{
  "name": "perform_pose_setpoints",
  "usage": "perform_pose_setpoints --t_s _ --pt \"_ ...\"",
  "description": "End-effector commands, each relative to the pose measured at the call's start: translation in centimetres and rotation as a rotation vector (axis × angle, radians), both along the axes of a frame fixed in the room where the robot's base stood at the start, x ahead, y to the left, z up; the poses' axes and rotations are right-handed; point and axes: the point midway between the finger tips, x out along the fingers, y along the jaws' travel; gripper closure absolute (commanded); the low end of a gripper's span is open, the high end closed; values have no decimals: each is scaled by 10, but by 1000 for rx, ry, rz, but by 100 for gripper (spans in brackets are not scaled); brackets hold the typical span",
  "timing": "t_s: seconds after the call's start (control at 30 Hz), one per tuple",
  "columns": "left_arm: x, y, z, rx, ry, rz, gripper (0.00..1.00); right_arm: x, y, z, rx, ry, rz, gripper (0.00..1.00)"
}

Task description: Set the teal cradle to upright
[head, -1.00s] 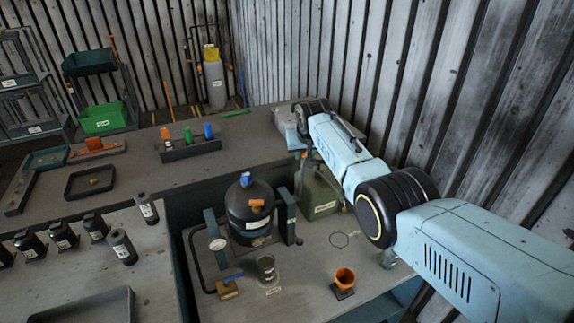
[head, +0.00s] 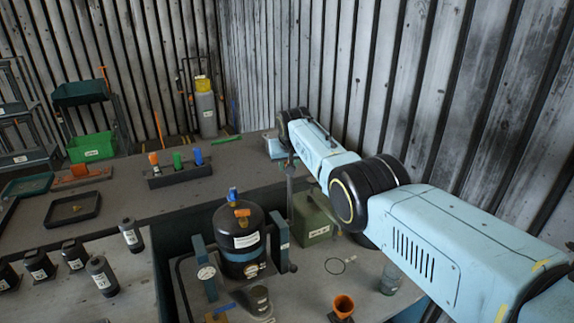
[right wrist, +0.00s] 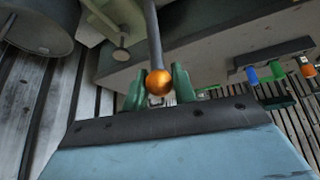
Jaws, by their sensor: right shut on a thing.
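The teal cradle (head: 204,284) has two teal posts standing on the right-hand bench. Between them it carries a black tank (head: 225,228) with a blue handle, an orange valve and a white label. The tank looks close to upright; I cannot tell if a slight lean is left. A grey lever rod (head: 290,190) rises by the right post. In the right wrist view, my right gripper (right wrist: 159,88) is shut on the orange ball knob (right wrist: 160,82) at the rod's end. My left gripper is not in view.
A green can (head: 313,224) stands right of the cradle. An orange cup (head: 343,305) and a glass jar (head: 391,281) stand nearer, with a grey cup (head: 260,300) in front of the tank. Black bottles (head: 104,278) stand on the left bench.

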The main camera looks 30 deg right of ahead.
Motion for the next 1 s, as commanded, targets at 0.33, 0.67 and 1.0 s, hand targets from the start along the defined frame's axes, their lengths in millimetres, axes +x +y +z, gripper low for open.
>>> perform_pose_setpoints --t_s 0.33,0.67,1.0 --pt "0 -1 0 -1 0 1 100 1 1 1 0 -3 1 53" --pt "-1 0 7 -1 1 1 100 -2 1 6 -1 -2 1 53" --pt "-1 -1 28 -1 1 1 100 -15 6 32 0 -5 1 53"
